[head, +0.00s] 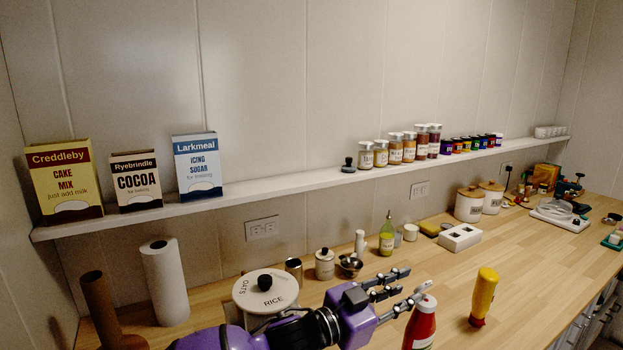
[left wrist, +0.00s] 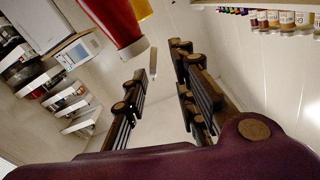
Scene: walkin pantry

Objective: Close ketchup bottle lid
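The red ketchup bottle (head: 420,328) stands on the wooden counter at the bottom of the head view, with a pale top. In the left wrist view the red bottle (left wrist: 108,22) shows upside down at the upper left, with a pale cap (left wrist: 131,51) at its end. A thin pale strip (left wrist: 153,63) is beside the cap; it may be the raised lid. My left gripper (head: 415,281) is open and empty, its fingers pointing right, just above and behind the bottle top. Its spread fingers also show in the wrist view (left wrist: 158,75). My right gripper is not in view.
A yellow bottle (head: 484,297) stands right of the ketchup. A paper towel roll (head: 165,282) stands left.

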